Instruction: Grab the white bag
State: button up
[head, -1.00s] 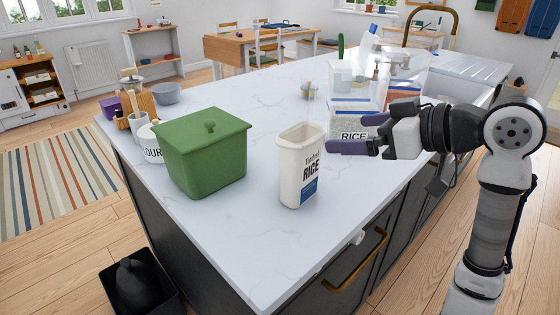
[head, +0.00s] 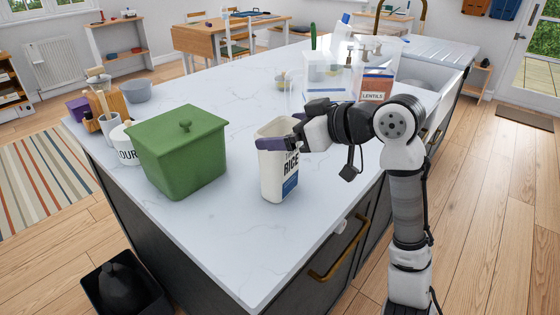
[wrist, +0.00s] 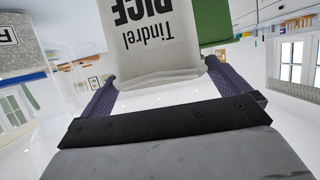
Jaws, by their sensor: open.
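The white bag (head: 279,175), with "RICE" lettering and a blue patch at its lower right, stands upright on the pale worktop (head: 230,235). My gripper (head: 276,140) is at its upper part, with one purple finger across its near face in the head view. In the wrist view the bag (wrist: 158,42) appears upside down. My gripper (wrist: 161,70) is open there, with one finger on each side of the bag's top end. I cannot tell whether either finger touches it. The far finger is largely hidden in the head view.
A green lidded box (head: 180,155) stands close to the left of the bag. A flour container (head: 125,148) is farther left. Clear containers, one labelled lentils (head: 374,88), stand behind my arm. The worktop in front of the bag is clear.

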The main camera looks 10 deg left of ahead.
aim_at(269, 131)
jog(key=shift+p+x, duration=0.35)
jog(key=shift+x, duration=1.65)
jog(key=shift+d+f, duration=0.1)
jog(key=c, duration=1.5)
jog(key=shift+c, duration=0.2)
